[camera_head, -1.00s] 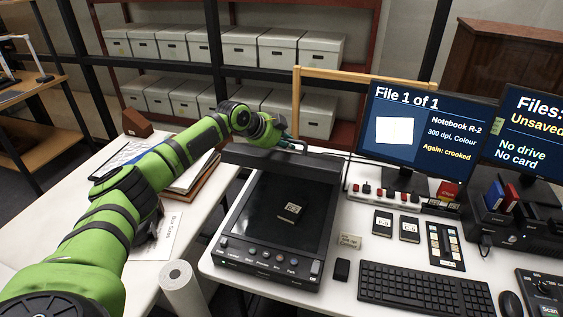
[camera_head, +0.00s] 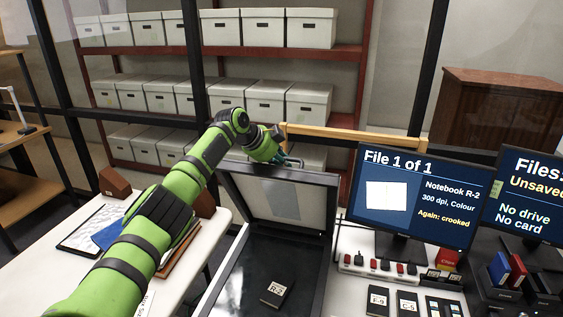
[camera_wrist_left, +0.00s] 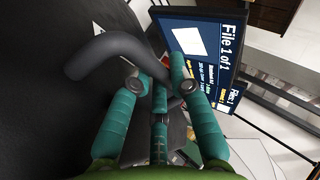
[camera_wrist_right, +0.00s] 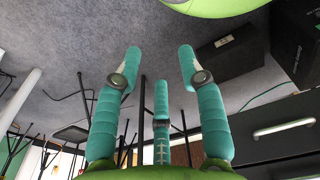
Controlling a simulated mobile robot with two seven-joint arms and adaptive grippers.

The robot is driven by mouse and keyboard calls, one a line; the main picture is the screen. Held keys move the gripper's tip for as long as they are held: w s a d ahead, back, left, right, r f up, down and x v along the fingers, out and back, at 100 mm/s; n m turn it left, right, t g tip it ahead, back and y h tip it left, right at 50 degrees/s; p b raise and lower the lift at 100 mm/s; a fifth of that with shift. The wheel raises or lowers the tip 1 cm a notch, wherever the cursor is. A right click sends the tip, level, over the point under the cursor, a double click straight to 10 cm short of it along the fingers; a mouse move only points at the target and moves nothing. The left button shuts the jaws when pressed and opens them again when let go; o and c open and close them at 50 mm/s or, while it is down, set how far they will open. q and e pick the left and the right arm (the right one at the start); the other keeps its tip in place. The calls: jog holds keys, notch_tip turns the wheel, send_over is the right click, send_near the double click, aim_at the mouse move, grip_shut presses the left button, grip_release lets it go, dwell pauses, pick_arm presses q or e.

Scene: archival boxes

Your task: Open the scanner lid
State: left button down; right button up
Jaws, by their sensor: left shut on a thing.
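The scanner (camera_head: 240,285) stands on the white desk with its lid (camera_head: 285,205) raised and tilted up at the back, its pale inner pad facing me. A small dark notebook (camera_head: 277,291) labelled R-2 lies on the scanner bed. My left gripper (camera_head: 290,162) is at the lid's top edge. In the left wrist view its teal fingers (camera_wrist_left: 160,92) are closed around a dark curved bar, the lid's handle (camera_wrist_left: 115,55). My right gripper (camera_wrist_right: 160,70) shows only in the right wrist view, its fingers apart and empty, above grey carpet.
A monitor (camera_head: 415,200) reading "File 1 of 1" stands right of the lid, with a row of red and dark switches (camera_head: 385,267) below it. A wooden rail (camera_head: 350,138) runs behind the desk. Shelves of archival boxes (camera_head: 262,27) stand beyond. A left side table (camera_head: 75,270) holds papers and folders.

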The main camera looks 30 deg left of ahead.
pick_arm(q)
jog(key=c, duration=1.4)
grip_release()
jog(key=shift+r, duration=0.15)
jog(key=v, duration=1.2)
jog(key=shift+s, duration=0.1)
pick_arm(e)
jog(key=shift+s+d, duration=0.15)
jog(key=shift+s, duration=0.25)
